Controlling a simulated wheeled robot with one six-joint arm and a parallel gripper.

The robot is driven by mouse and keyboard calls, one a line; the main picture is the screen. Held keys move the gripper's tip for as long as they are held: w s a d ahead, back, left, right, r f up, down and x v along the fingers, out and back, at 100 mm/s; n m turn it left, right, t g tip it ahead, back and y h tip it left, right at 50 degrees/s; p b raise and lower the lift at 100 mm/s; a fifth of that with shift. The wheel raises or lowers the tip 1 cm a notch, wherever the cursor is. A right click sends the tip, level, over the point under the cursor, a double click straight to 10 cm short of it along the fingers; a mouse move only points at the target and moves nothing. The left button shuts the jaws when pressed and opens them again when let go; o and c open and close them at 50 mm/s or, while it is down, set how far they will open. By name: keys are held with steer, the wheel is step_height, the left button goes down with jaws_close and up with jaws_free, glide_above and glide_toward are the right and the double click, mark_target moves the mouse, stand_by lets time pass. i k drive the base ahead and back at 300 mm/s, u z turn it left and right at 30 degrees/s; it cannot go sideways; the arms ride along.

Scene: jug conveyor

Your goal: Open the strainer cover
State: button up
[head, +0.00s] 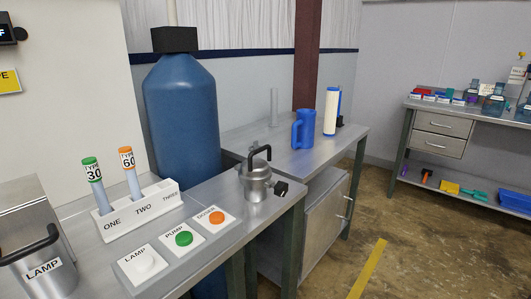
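The strainer (257,190) looks to be the short metal canister near the right end of the near metal bench. A black bent handle (257,154) rises over its top, and a dark block (281,189) sits at its right side. Its metal lid appears to be on, but I cannot tell whether it is fastened. The inside of the canister is hidden. My gripper is not in view.
A panel with LAMP, PUMP and DOSER buttons (184,238) and a white tube rack (140,215) stand left of the canister. A tall blue tank (182,115) rises behind. A blue jug (304,128) stands on the far bench. Open floor (410,255) lies right.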

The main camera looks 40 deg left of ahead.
mark_target(251, 160)
steer(key=k, duration=0.65)
steer(key=u, duration=1.35)
steer(key=i, duration=0.2)
steer(key=u, duration=0.05)
